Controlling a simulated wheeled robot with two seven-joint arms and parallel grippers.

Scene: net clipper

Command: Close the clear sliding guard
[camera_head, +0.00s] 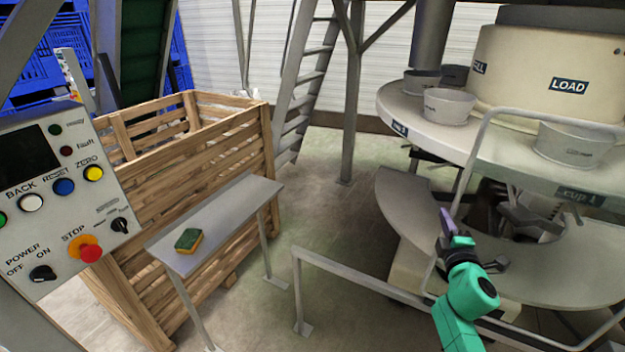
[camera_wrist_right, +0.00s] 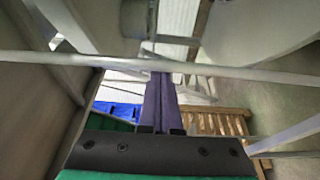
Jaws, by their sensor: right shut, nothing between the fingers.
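The clear guard (camera_head: 464,178) shows as a rounded pale tube frame at the right of the head view, in front of the round machine. Its see-through panel is hard to make out. My right gripper (camera_head: 446,217), with purple fingers on a green wrist, is beside the frame's left upright. In the right wrist view its fingers (camera_wrist_right: 161,85) are pressed together, with nothing between them. A pale bar (camera_wrist_right: 235,73), probably part of the frame, crosses at their tips; I cannot tell whether they touch. My left gripper is not in view.
The machine's round table (camera_head: 425,138) carries several grey cups. A low metal rail (camera_head: 350,266) stands left of my right arm. A bench (camera_head: 225,225) with a sponge (camera_head: 188,240), a wooden crate (camera_head: 190,140) and a control panel (camera_head: 65,190) are at the left. Open floor lies between.

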